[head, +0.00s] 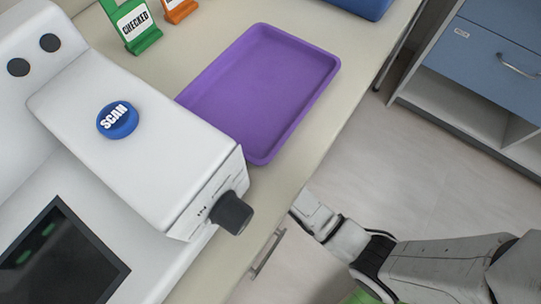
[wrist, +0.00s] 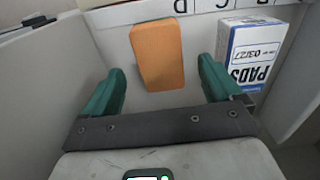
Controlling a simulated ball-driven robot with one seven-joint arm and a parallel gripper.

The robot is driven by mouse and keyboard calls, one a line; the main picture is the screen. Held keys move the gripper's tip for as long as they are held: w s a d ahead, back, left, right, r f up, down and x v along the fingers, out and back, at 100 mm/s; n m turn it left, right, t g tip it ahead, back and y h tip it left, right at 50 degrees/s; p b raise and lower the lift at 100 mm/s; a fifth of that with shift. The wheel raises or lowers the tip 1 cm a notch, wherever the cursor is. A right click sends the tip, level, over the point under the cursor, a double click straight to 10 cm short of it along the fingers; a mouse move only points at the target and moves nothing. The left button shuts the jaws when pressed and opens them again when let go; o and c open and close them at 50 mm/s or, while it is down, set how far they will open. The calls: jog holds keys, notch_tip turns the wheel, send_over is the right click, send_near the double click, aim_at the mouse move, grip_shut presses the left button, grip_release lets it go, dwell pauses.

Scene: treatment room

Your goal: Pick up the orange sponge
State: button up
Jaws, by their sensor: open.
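In the wrist view, the orange sponge (wrist: 157,55) stands at the top centre, a plain orange block against a pale surface. My gripper (wrist: 160,82) is open, with one green finger on each side of the picture. The sponge shows ahead of and between the fingers, and they do not appear to touch it. In the head view the sponge is not seen, and my arm runs along the lower right beside the counter, with its gripper end hidden.
A PADS box (wrist: 249,55) stands right of the sponge, close to the right finger. Pale walls enclose this space. In the head view, a purple tray (head: 262,88), a white machine with a SCAN button (head: 117,120) and a green CHECKED sign (head: 136,27) stand on the counter.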

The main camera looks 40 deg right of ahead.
notch_tip(320, 180, down, 5)
jog(key=shift+w+r+b, duration=0.1)
jog(key=shift+r+b, duration=0.05)
jog(key=shift+b, duration=0.75)
jog(key=shift+c, duration=0.4)
jog(key=shift+a, duration=0.1)
jog(key=c, duration=0.9)
